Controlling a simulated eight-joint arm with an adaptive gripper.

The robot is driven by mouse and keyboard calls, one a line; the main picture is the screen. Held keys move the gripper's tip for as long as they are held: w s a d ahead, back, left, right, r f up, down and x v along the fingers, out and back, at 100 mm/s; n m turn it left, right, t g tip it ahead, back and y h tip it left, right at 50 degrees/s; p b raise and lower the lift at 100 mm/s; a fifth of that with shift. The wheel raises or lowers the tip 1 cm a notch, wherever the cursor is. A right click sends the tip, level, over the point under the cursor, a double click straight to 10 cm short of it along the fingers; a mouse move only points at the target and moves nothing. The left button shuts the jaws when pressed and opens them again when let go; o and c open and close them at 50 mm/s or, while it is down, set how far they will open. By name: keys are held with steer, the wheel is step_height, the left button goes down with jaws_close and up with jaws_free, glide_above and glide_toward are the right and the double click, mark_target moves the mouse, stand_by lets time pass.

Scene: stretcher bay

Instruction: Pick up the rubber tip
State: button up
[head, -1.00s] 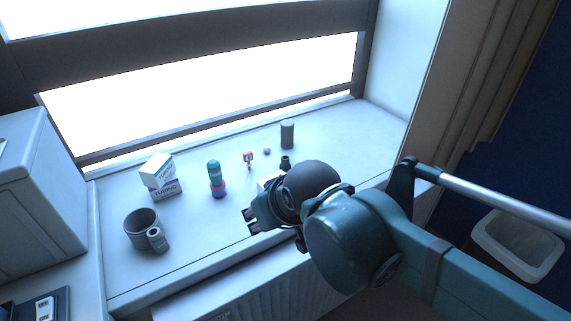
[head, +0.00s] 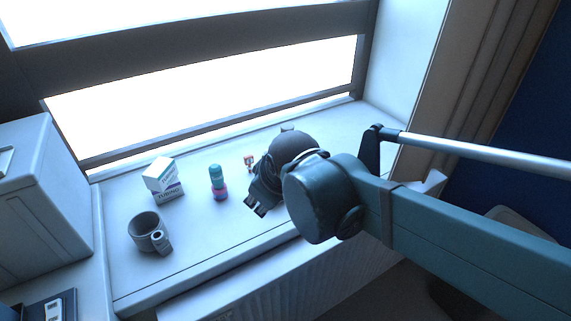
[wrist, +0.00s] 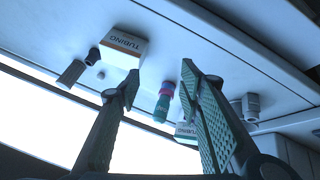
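A small dark tapered piece (wrist: 93,54), which looks like the rubber tip, stands on the sill in the wrist view. It is beside a ribbed grey cylinder (wrist: 71,73) and a white and orange tubing box (wrist: 124,46). In the head view my arm hides it. My gripper (head: 257,207) is above the sill, its fingers pointing to the lower left. In the wrist view the gripper (wrist: 160,80) is open, with nothing held between its fingers. The dark piece is left of both fingers there and apart from them.
A green and pink bottle (head: 218,183), another tubing box (head: 164,179), a grey mug (head: 144,231) and a small grey holed piece (head: 161,242) stand on the sill (head: 200,245). A small orange and white item (head: 249,163) is behind my gripper. The window frame borders the back.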

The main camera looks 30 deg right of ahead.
steer(key=w+d+r+n+g+h+p, duration=0.1)
steer(key=w+d+n+g+h+p, duration=0.1)
steer(key=w+d+n+p, duration=0.75)
steer(key=w+d+f+n+g+h+p, duration=0.1)
steer(key=w+d+f+n+p, duration=0.3)
steer(key=w+n, duration=0.7)
steer(key=d+f, duration=0.2)
steer(key=d, duration=0.1)
steer(key=shift+d+g, duration=0.2)
steer(key=shift+g, duration=0.1)
steer(key=shift+n, duration=0.25)
steer(key=shift+x, duration=1.25)
steer(key=shift+b+x, duration=0.4)
steer(key=shift+x, duration=2.15)
steer(key=shift+d, duration=0.1)
